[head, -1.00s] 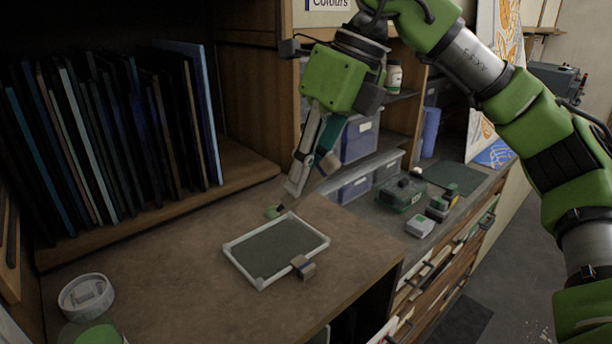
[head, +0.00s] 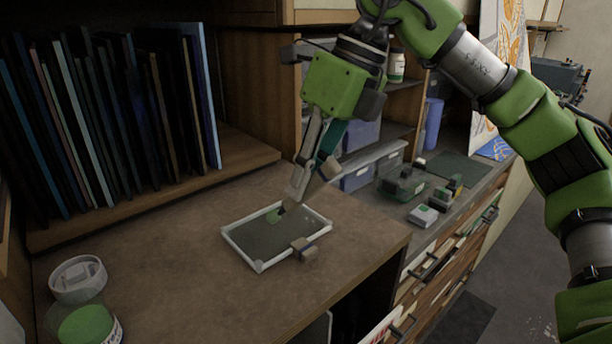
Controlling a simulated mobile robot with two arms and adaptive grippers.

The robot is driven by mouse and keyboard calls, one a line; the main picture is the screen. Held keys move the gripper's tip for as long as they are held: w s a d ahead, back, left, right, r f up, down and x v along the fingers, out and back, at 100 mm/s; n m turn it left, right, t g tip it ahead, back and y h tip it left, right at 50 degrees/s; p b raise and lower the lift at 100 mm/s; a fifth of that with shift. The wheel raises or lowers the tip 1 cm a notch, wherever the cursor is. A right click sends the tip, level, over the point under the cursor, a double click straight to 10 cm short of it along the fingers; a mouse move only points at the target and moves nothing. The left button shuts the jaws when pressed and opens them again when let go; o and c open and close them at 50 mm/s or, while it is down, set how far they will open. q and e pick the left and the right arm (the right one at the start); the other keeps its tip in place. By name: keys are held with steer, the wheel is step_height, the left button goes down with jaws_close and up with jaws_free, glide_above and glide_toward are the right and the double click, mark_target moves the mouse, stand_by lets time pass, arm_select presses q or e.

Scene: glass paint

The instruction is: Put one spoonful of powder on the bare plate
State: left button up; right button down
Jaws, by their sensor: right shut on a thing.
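The bare plate (head: 268,240), a dark grey-green rectangle with a pale rim, lies flat on the brown worktop. My right gripper (head: 303,183) is above the plate's back edge, shut on a small spoon (head: 288,207) that its fingers mostly hide. I cannot tell whether the powder is in the spoon or touching the plate. An open jar of green powder (head: 86,325) stands at the lower left, cut by the frame edge. My left gripper is not in view.
A round pale lid (head: 78,277) lies behind the jar. A small brown block (head: 304,250) sits at the plate's front right rim. Upright glass sheets (head: 120,110) fill the rack at the left. The worktop between jar and plate is clear.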

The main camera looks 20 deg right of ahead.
steer(key=shift+f, duration=0.45)
stand_by(1.0)
steer(key=shift+r+p, duration=0.75)
steer(key=shift+r, duration=0.4)
step_height(320, 180, up, 4)
steer(key=p, duration=0.3)
steer(key=shift+p, duration=0.3)
